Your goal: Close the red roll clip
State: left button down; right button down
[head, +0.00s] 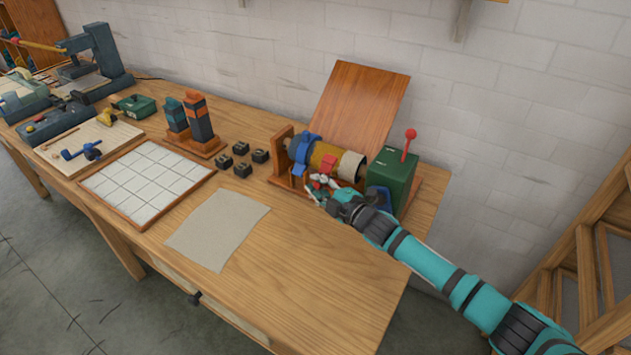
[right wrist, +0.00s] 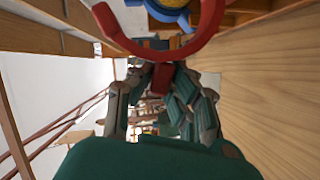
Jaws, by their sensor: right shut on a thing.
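The red roll clip (head: 327,163) sits at the wooden roll holder, on the front side of the brown and cream roll (head: 350,164). In the right wrist view the clip (right wrist: 150,50) shows as a curved red arm with a red tab pointing down between my fingers. My right gripper (head: 318,185) is shut on this tab; its fingers also show in the right wrist view (right wrist: 163,95). I cannot tell whether the clip's curved arm touches the roll. A blue clip (head: 300,150) sits around the roll's left part. My left gripper is not in view.
A green box (head: 392,178) with a red-knobbed lever (head: 409,142) stands right of the roll. A tilted wooden board (head: 362,105) rises behind. Several small black blocks (head: 242,169) and a beige sheet (head: 218,229) lie to the left. The front right tabletop is clear.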

jog(key=shift+w+d+r+m+p, duration=0.35)
jog(key=shift+w+r+m+p, duration=0.15)
jog(key=shift+r+m+p, duration=0.15)
jog(key=c, duration=1.2)
grip_release()
jog(key=shift+c, duration=0.2)
jog(key=shift+s, duration=0.1)
jog(key=v, duration=1.2)
jog(key=shift+r, duration=0.25)
jog(key=shift+o, duration=0.2)
jog(key=shift+d, duration=0.1)
